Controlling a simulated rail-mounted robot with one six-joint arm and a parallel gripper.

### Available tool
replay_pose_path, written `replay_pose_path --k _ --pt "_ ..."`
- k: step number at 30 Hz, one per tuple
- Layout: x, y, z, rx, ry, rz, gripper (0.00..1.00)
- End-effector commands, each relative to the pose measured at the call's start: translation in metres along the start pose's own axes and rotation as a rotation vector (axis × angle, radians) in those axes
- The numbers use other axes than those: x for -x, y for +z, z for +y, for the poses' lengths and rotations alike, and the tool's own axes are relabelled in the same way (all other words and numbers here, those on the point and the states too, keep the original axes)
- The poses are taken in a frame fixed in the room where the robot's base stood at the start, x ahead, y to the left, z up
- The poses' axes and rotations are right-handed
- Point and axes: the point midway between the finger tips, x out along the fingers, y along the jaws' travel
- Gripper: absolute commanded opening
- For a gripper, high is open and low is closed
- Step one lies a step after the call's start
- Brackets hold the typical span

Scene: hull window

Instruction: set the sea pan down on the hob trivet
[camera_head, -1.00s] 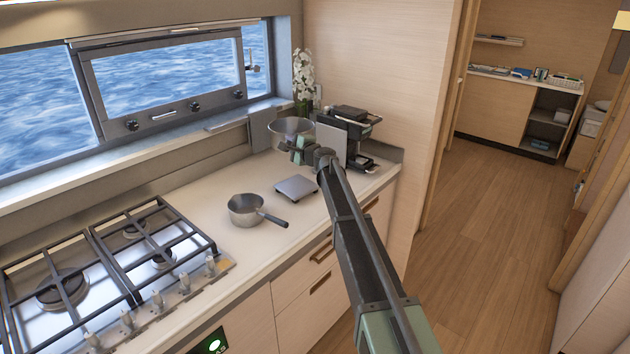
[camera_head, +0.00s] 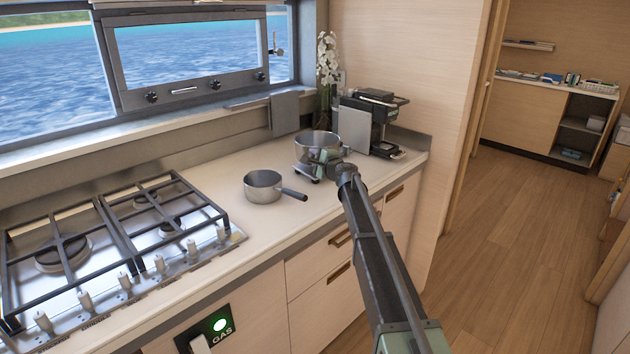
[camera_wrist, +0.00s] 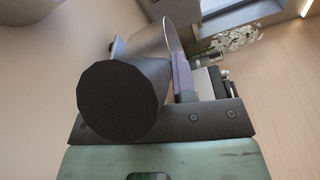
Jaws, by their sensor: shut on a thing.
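The sea pan (camera_head: 317,142), a metal pan, is in my gripper (camera_head: 333,158) at the far part of the counter. It is upright, directly over or on a small grey plate (camera_head: 300,173); I cannot tell whether they touch. In the wrist view my gripper (camera_wrist: 160,120) is shut on the pan's handle, whose dark round end (camera_wrist: 120,100) faces the camera. The metal bowl (camera_wrist: 152,42) shows behind it. The hob trivet, dark bars (camera_head: 107,238) over the burners, is at the left, well away from the held pan, with no pan on it.
A second metal saucepan (camera_head: 262,187) with a dark handle stands on the counter (camera_head: 240,170) between the hob and the held pan. A black coffee machine (camera_head: 378,115) and white flowers (camera_head: 327,60) stand behind. The window wall (camera_head: 190,130) bounds the counter's back.

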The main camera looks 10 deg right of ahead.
Motion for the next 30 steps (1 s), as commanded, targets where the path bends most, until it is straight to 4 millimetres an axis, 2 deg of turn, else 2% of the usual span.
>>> replay_pose_path --k 2,6,8,14,19,20,24,25,30 --pt "0.0 -0.002 0.006 0.001 0.0 0.0 0.0" --pt "-0.001 -0.01 0.035 0.001 0.0 0.0 0.0" --pt "-0.001 -0.012 0.043 0.001 0.0 0.0 0.0" --pt "-0.001 -0.011 0.038 0.001 0.0 0.0 0.0" --pt "-0.001 -0.012 0.043 0.001 0.0 0.0 0.0" --pt "-0.001 -0.012 0.043 0.0 0.0 0.0 0.27" --pt "-0.001 -0.011 0.041 0.0 0.0 0.0 0.48" --pt "-0.001 -0.011 0.041 0.0 0.0 0.0 0.51" --pt "-0.001 -0.011 0.041 0.0 0.0 0.0 0.51"
